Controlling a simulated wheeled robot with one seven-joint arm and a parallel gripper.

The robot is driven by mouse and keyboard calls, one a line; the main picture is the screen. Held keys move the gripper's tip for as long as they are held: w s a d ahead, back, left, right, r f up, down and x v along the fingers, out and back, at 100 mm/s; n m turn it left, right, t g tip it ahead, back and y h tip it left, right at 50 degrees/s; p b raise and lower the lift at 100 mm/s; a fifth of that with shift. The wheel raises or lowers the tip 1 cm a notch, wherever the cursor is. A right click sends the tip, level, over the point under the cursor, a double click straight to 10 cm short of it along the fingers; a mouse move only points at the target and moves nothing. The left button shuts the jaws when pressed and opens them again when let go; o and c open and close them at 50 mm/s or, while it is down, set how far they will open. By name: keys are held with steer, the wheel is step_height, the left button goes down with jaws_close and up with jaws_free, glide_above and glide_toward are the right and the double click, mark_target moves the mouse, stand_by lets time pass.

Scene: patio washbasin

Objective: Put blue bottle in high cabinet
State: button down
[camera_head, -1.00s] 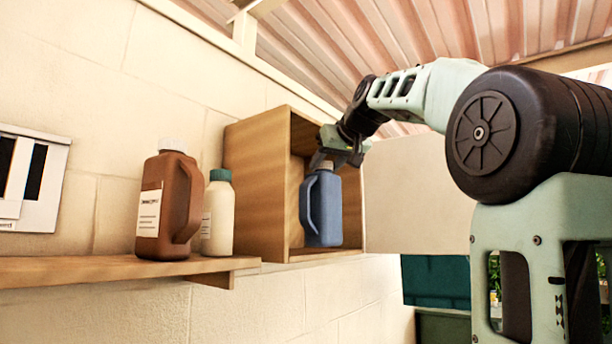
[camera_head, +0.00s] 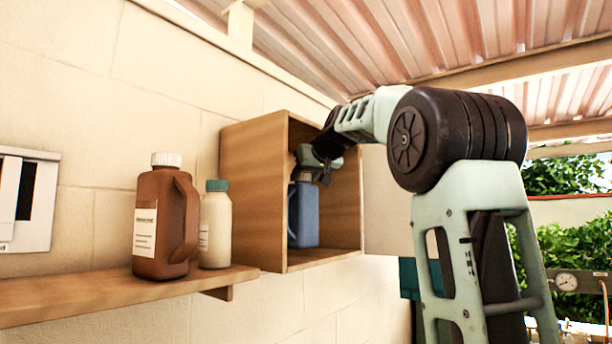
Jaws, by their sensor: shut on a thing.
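The blue bottle (camera_head: 305,216) stands upright inside the open wooden cabinet (camera_head: 252,190) on the wall. Its handle faces left. It appears to be at or just above the cabinet floor; I cannot tell if its base touches. My gripper (camera_head: 306,176) reaches into the cabinet from the upper right and is shut on the top of the bottle. The fingertips and the bottle's cap are mostly hidden by the gripper body. The cabinet door (camera_head: 388,205) is swung open to the right, partly behind my arm.
A wooden shelf (camera_head: 120,292) to the left of the cabinet holds a brown jug (camera_head: 165,215) with a white cap and a cream bottle (camera_head: 215,230) with a green cap. A white panel (camera_head: 30,200) hangs at far left. A corrugated roof is overhead.

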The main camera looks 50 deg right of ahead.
steer(key=shift+s+f, duration=0.15)
steer(key=shift+f, duration=0.45)
steer(key=c, duration=0.8)
jaws_free()
steer(key=shift+f, duration=0.15)
steer(key=shift+a, duration=0.1)
steer(key=b+v, duration=0.4)
steer(key=v, duration=0.8)
